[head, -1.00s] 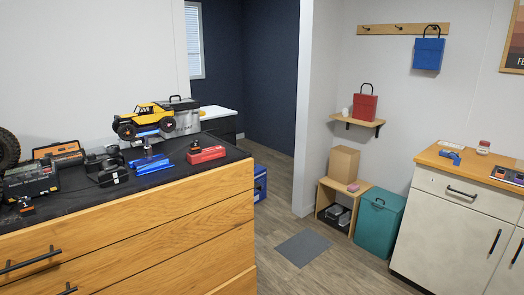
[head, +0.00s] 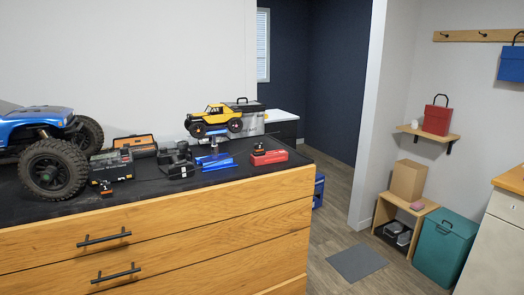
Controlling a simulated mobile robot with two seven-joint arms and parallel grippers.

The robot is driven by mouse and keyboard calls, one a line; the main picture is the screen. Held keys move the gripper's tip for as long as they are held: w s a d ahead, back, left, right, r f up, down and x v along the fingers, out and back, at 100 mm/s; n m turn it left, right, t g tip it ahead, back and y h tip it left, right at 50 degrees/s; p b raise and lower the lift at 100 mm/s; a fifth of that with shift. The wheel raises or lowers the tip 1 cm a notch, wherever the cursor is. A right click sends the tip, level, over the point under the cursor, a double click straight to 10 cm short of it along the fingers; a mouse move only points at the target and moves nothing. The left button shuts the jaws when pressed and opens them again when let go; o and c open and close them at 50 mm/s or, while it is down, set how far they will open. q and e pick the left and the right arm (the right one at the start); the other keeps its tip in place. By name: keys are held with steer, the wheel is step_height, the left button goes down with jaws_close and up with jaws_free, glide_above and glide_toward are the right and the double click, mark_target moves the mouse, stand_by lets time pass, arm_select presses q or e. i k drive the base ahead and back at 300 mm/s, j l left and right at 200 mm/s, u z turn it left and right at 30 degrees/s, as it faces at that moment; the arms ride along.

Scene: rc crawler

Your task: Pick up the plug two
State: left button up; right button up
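No part is marked as plug two, and I cannot tell which one it is. A small black and orange piece (head: 105,189) lies on the dark worktop (head: 225,185) in front of the black charger-like box (head: 113,166). Another small black and orange piece (head: 260,148) sits at the red block (head: 268,157), at the right end of the worktop. Both are too small to make out in detail. Neither of my grippers is in view.
A blue crawler (head: 48,140) with big black tyres stands at the left of the worktop. A yellow crawler (head: 213,120) is raised on a stand, with a blue tray (head: 215,162) before it. Wooden drawers (head: 180,225) lie below. Floor is open near a grey mat (head: 357,263).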

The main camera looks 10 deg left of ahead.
mark_target(259, 148)
steer(key=i+l+u, duration=0.1)
steer(key=u, duration=0.3)
steer(key=l+u, duration=0.2)
steer(key=u, duration=0.2)
steer(key=i+l+u, duration=0.1)
steer(key=l+u, duration=0.15)
steer(key=l, duration=0.25)
steer(key=l+u, duration=0.25)
steer(key=l, duration=0.3)
